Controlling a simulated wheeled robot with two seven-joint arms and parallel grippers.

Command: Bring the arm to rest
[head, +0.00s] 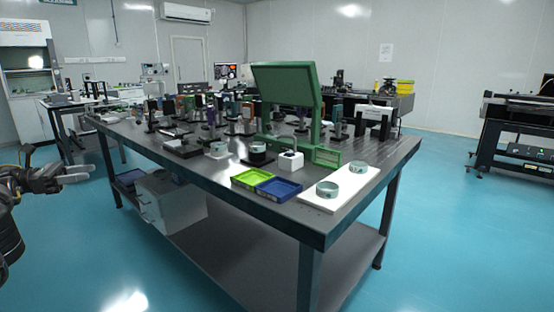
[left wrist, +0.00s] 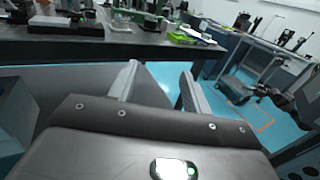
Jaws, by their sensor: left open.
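My left gripper (head: 76,174) shows at the left edge of the head view, held over open floor and apart from the near table. In the left wrist view its two fingers (left wrist: 156,88) stand apart with nothing between them. The left arm comes in from the left edge, and most of it is out of the picture. My right gripper is in neither view.
A dark optical table (head: 230,190) fills the middle, its near left edge facing my left gripper. It bears a green stand (head: 285,90), a lime tray (head: 246,179), a blue tray (head: 278,189) and a white board (head: 340,187). Blue floor (head: 440,230) is clear at right.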

